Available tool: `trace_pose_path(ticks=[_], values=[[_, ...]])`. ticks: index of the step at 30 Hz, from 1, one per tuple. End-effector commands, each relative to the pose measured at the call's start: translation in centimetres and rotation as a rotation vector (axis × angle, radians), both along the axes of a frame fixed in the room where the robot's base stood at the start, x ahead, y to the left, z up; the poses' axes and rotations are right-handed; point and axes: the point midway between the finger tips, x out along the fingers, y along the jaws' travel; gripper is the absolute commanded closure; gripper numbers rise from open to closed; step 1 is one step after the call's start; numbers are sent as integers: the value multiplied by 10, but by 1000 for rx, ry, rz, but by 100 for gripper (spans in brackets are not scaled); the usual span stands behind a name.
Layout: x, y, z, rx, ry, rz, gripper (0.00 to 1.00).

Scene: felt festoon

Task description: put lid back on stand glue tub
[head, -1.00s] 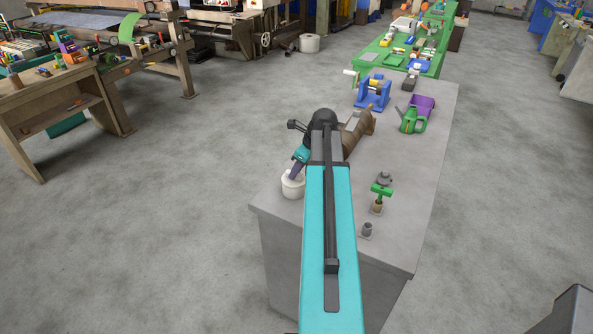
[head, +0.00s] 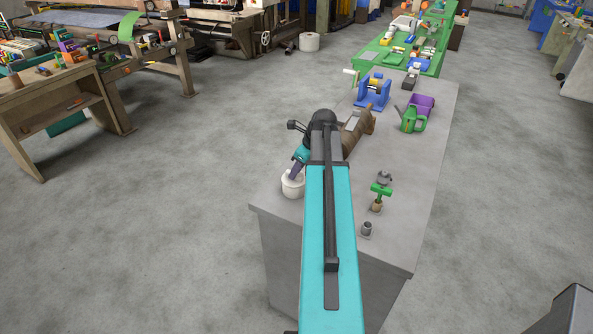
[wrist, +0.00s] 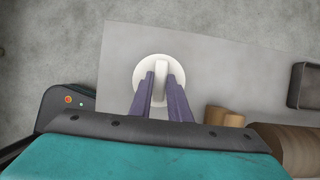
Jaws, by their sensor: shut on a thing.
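The white glue tub (head: 292,187) stands near the left front corner of the grey bench. In the wrist view a round white lid (wrist: 145,78) with a raised bar handle lies below my gripper (wrist: 161,82). My gripper's two purple fingers are shut on the bar handle, one finger on each side. In the head view my gripper (head: 294,174) points down at the top of the tub. The lid appears over the tub's top, but I cannot tell whether it is fully seated. The tub's body is hidden under the lid in the wrist view.
Brown rolls (wrist: 225,116) lie right of the lid. The bench edge is close on the left.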

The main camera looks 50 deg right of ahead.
Motion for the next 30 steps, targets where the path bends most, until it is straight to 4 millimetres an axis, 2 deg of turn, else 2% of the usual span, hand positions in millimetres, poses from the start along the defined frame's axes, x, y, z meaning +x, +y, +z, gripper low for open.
trace_pose_path(ticks=[24,25,28,30], values=[[0,0,-1,0,0,0,100],[0,0,-1,0,0,0,79],[0,0,0,0,0,0,62],[0,0,0,0,0,0,62]])
